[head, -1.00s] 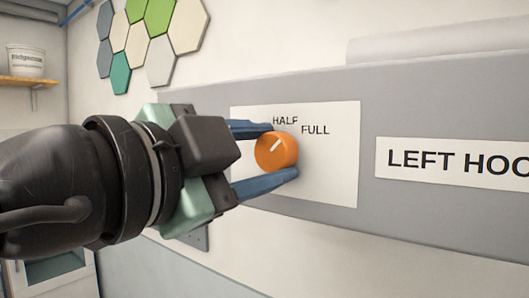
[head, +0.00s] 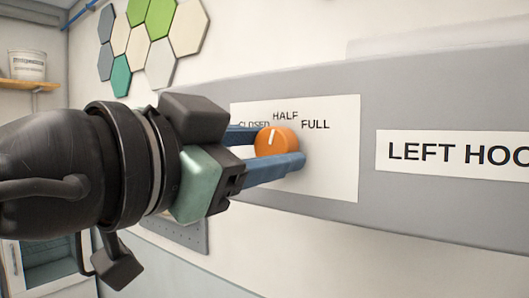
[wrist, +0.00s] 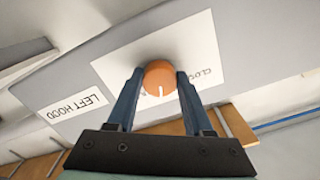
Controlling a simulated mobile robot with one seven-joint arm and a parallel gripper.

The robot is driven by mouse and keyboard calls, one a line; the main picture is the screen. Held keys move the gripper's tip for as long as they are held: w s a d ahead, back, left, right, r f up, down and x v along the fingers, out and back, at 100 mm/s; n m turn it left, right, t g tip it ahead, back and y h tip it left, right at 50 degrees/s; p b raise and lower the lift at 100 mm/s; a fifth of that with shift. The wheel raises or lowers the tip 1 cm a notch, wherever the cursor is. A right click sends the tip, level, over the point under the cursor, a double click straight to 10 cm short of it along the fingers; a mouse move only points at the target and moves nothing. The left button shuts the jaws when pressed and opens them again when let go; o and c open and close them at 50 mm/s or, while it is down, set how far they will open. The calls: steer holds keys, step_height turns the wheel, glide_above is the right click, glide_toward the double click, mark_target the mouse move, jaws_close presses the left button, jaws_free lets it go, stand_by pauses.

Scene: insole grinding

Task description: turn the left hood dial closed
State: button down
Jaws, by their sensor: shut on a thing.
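The left hood dial (head: 276,141) is a round orange knob with a white pointer line, set on a white plate (head: 335,178) printed CLOSED, HALF and FULL. In the head view the pointer stands nearly upright, close to HALF. CLOSED, to its left, is partly covered by a finger. My gripper (head: 281,147) is shut on the dial, its two blue fingers on opposite sides of the knob. The lower finger hides the bottom of the knob. The wrist view also shows the dial (wrist: 159,76) between the fingertips.
The plate is on a grey panel (head: 440,220) with a LEFT HOOD label (head: 455,155) to the right. Hexagonal wall tiles (head: 150,40) are at upper left. A shelf (head: 30,84) with a white tub (head: 27,65) is at far left.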

steer(key=n, duration=1.2)
steer(key=shift+p, duration=0.3)
steer(key=shift+n, duration=0.3)
steer(key=shift+c, duration=1.4)
jaws_free()
